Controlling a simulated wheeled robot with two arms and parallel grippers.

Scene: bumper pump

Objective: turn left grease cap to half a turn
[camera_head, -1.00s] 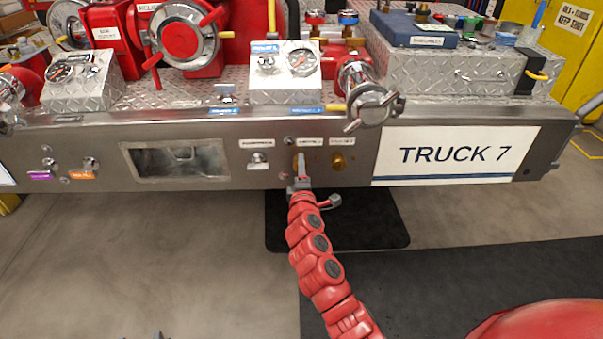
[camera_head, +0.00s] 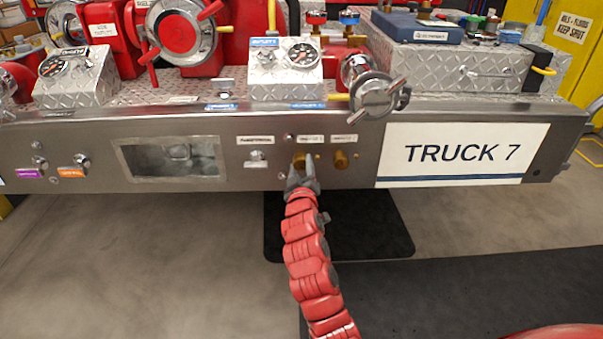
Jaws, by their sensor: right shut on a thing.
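The left grease cap (camera_head: 299,161) is a small brass knob on the bumper's front face, partly hidden by my right gripper. My right gripper (camera_head: 302,169) reaches up from below, with its two grey fingers on either side of this cap and shut on it. A similar brass cap (camera_head: 340,159) sits just to the right, apart from the fingers. Small white labels (camera_head: 344,138) are above both caps; their print is too small to read surely. My left gripper is not in view.
The steel bumper (camera_head: 232,183) spans the view, with a recessed opening (camera_head: 172,158) left of the caps and a TRUCK 7 plate (camera_head: 458,154) to the right. A capped outlet (camera_head: 374,96) juts out above right. The floor (camera_head: 150,260) below is clear.

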